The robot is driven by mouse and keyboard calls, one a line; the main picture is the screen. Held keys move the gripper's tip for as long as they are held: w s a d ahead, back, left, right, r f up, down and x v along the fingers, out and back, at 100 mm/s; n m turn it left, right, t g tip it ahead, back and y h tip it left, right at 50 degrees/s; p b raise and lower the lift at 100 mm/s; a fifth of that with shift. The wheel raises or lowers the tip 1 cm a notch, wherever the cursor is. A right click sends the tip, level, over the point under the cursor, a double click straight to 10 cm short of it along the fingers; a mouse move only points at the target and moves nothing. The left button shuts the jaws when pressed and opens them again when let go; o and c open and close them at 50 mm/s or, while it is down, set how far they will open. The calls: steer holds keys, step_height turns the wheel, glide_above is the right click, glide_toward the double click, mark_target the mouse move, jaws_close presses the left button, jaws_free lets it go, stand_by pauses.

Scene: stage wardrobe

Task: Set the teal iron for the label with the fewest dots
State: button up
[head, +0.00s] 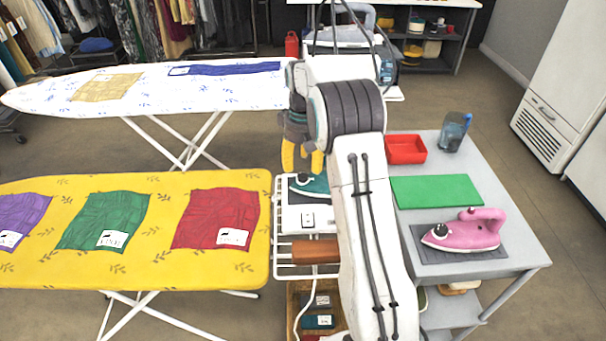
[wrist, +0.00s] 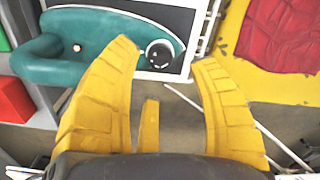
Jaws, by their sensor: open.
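The teal iron (head: 318,187) rests on a white-framed stand beside the yellow ironing board, partly hidden by my arm. In the wrist view the teal iron (wrist: 110,62) shows its handle and a round black dial (wrist: 160,54) with a white edge. My gripper (head: 302,160) is open and empty above the iron; in the wrist view the dial appears between the yellow fingertips of my gripper (wrist: 165,52), with contact not visible. White labels lie on the purple cloth (head: 24,215), green cloth (head: 105,212) and red cloth (head: 216,208). Their dots are too small to read.
The yellow board (head: 160,268) stands at left, a white board (head: 45,97) behind it. The grey cart (head: 515,240) at right holds a pink iron (head: 463,232), green mat (head: 436,190), red tray (head: 405,149) and blue-grey cup (head: 453,135). Open floor lies right of the cart.

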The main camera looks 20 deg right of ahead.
mark_target(303, 175)
steer(key=shift+f, duration=2.1)
jaws_close()
